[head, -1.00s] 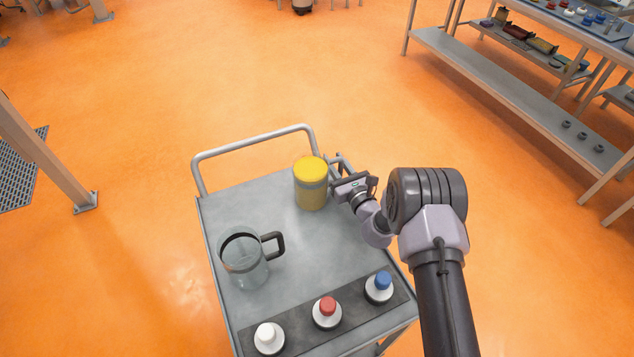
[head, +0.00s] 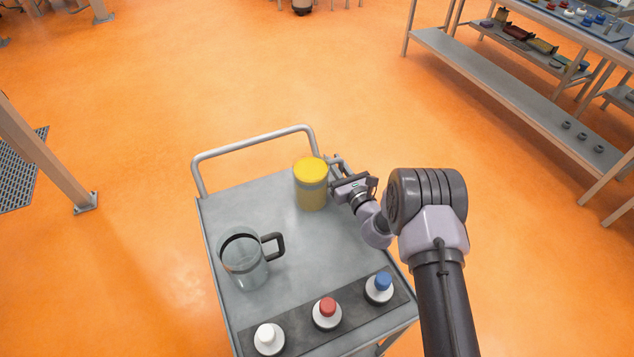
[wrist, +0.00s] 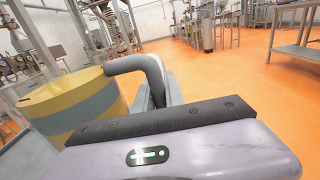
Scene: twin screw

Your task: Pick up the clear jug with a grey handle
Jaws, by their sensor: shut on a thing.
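A clear jug (head: 245,268) with a dark grey, nearly black handle (head: 273,246) stands upright on the left of the grey cart's top, apart from my gripper. A yellow jug (head: 311,191) with a grey band stands upright at the cart's far side. In the wrist view the yellow jug (wrist: 55,108) has a thick grey handle (wrist: 140,62). My gripper (head: 337,180) is at the right side of the yellow jug and shut on its grey handle. The lower handle and the grip itself are partly hidden behind my gripper's dark edge.
The cart (head: 215,213) has a rail (head: 250,145) at its far end. A white-capped (head: 268,338), a red-capped (head: 327,313) and a blue-capped bottle (head: 379,287) stand on a dark strip at the near end. A shelf (head: 490,85) is at right. Open floor surrounds the cart.

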